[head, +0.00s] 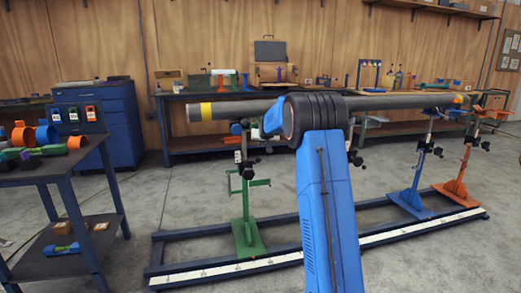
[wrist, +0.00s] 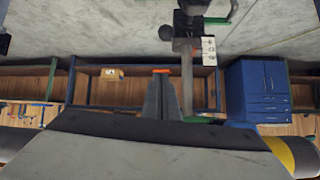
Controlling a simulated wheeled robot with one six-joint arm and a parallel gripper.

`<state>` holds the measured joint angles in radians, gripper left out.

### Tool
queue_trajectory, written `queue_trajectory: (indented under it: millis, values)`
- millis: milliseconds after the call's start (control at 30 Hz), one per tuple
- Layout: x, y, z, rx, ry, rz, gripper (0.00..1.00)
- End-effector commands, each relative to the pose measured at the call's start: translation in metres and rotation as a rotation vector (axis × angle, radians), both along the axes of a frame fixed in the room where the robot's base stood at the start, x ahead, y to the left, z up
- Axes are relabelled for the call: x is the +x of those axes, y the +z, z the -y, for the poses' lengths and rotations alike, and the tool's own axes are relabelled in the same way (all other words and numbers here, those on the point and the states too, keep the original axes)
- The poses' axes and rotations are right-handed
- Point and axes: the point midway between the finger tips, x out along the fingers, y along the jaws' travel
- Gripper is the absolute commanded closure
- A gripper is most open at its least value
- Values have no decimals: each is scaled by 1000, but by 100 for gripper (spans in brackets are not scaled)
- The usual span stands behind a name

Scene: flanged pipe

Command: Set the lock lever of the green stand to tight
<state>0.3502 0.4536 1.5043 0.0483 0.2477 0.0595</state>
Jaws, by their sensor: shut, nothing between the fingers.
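The green stand (head: 245,205) stands upright on the floor rail under the left part of the grey pipe (head: 235,110). A green bar (head: 262,183) sticks out from its post, with black knobs above; I cannot tell for sure that this bar is the lock lever, or its setting. The wrist view is upside down. It shows the stand's post (wrist: 187,75), a black clamp, a small white plate (wrist: 208,46) and a green bar end (wrist: 217,20). My gripper (wrist: 161,85) is shut and empty, apart from the lever, beside the post in the picture. In the head view my arm hides it.
A dark table (head: 62,165) with coloured parts is at left, a blue cabinet (head: 118,120) behind. Floor between table and rail is free.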

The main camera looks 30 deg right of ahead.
Motion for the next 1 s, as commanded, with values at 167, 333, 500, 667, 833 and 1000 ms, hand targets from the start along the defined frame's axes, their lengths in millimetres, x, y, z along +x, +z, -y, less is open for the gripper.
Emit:
queue_trajectory:
  millis: [167,333,500,667,833,1000]
  values:
    - [20,-17,7,1,0,-2,100]
    - [39,-33,14,1,0,-2,100]
    - [54,-43,19,0,0,-1,100]
    - [65,-52,22,1,0,-2,100]
    - [60,-60,19,1,0,-2,100]
    - [49,-68,14,1,0,-2,100]
